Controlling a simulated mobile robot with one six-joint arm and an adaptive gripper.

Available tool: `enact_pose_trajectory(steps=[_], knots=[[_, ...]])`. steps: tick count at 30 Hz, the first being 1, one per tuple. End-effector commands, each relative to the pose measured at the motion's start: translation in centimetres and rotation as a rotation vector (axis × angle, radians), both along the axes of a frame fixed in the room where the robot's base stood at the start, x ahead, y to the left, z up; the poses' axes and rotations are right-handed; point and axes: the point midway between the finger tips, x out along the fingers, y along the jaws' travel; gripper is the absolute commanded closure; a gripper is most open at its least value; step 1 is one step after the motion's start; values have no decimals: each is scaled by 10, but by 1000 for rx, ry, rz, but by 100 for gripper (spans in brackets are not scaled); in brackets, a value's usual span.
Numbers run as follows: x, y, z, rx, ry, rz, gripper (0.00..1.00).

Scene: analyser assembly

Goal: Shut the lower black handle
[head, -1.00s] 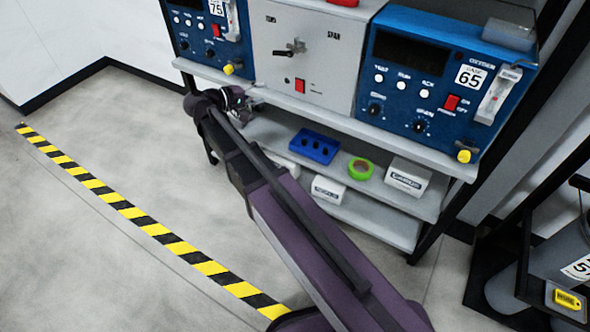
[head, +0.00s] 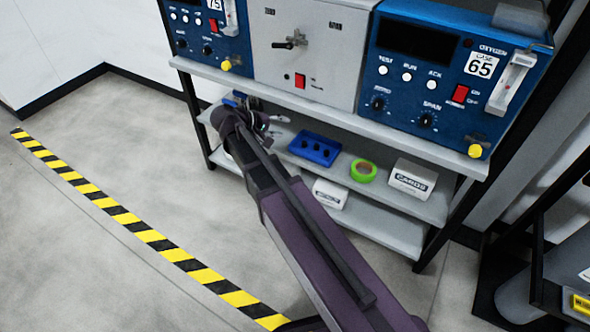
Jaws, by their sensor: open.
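A black handle (head: 284,45) sticks out to the left from the light grey middle panel (head: 335,62), above a red switch. A dark fitting beside its right end is too small to make out, and I cannot tell a separate upper handle from it. My gripper (head: 262,122) is below the front edge of the bench top, lower than the handle and slightly left of it, apart from it. Its fingers are small and partly hidden by my wrist; it is open, and nothing shows in it.
Blue analysers (head: 440,75) flank the panel. The bench top edge (head: 330,108) juts out between my gripper and the panel. The floor left of the striped tape is clear.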

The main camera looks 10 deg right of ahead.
Motion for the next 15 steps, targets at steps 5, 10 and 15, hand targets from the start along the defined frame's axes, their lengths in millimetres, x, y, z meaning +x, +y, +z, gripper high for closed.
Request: enact_pose_trajectory(steps=[5, 10, 15], knots=[[-10, -9, -26, 56, 15, -16, 43], [-19, -15, -47, 110, 29, -30, 43], [-28, -21, -69, 166, 43, -46, 43]])
